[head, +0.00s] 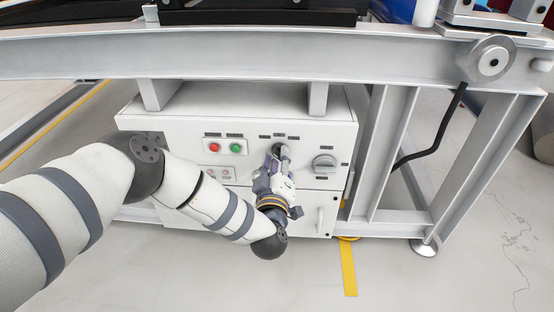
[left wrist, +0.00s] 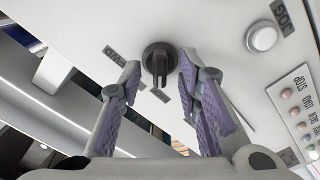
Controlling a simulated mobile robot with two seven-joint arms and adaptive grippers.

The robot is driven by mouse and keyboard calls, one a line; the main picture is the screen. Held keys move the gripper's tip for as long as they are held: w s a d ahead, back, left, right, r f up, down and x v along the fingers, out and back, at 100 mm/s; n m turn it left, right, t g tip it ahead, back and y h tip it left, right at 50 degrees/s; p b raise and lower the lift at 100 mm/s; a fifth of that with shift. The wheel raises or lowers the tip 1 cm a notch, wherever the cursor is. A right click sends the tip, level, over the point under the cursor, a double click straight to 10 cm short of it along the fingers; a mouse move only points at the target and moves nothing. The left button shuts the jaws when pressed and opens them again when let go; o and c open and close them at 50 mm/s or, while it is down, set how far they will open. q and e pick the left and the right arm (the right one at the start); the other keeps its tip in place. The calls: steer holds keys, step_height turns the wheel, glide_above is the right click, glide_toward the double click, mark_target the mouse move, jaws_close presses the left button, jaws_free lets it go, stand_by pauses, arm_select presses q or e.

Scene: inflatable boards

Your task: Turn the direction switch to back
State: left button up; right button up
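The direction switch (left wrist: 158,62) is a dark round knob with a narrow raised handle on a white panel in the left wrist view. The handle points down in that picture. My left gripper (left wrist: 160,80) is open, with one purple-padded finger on each side of the switch handle. The fingers look apart from the handle. In the head view my left gripper (head: 277,160) is at the panel's upper middle and mostly hides the switch. My right gripper is not in view.
The white control box (head: 185,140) carries a red button (head: 214,147), a green button (head: 236,147) and a grey rotary knob (head: 324,162) at right. A metal beam (head: 270,55) runs above it, and frame legs (head: 390,150) stand at right. Floor in front is clear.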

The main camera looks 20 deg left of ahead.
arm_select(q)
steer(key=v, duration=1.2)
steer(key=shift+r, duration=0.1)
